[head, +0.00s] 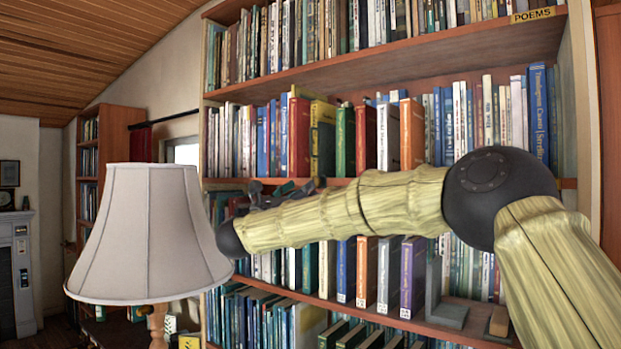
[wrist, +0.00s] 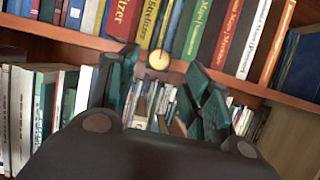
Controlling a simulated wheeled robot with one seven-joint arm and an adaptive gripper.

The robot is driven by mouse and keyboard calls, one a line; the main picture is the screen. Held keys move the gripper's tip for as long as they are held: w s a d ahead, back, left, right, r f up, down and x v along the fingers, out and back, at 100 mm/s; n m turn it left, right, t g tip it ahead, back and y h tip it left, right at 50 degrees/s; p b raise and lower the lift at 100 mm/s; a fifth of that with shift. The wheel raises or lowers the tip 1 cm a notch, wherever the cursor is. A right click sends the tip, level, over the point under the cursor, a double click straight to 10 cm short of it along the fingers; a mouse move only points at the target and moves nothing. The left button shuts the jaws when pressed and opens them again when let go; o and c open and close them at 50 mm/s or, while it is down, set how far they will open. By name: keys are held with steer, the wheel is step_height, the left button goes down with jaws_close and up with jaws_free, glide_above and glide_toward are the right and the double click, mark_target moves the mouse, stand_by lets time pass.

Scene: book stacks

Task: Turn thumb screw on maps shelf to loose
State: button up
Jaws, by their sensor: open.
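A round brass-coloured thumb screw (wrist: 158,60) sits on the front edge of a wooden shelf (wrist: 60,36) in the wrist view. My gripper (wrist: 162,66) is open and empty, with its dark green fingers on either side of the screw's place in the picture. I cannot tell how far the fingertips are from the screw. In the head view my gripper (head: 285,190) is in front of a middle shelf edge, partly hidden by my arm. The screw cannot be made out there.
Books (wrist: 222,35) stand above the shelf edge, and more stand below it. A lampshade (head: 150,235) stands at the left in the head view, close to my arm. A metal bookend (head: 440,305) is on a lower shelf. A "POEMS" label (head: 533,15) marks an upper shelf.

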mark_target(316, 182)
steer(key=shift+p+x, duration=1.55)
steer(key=shift+x, duration=1.35)
steer(key=shift+f, duration=0.1)
steer(key=c, duration=1)
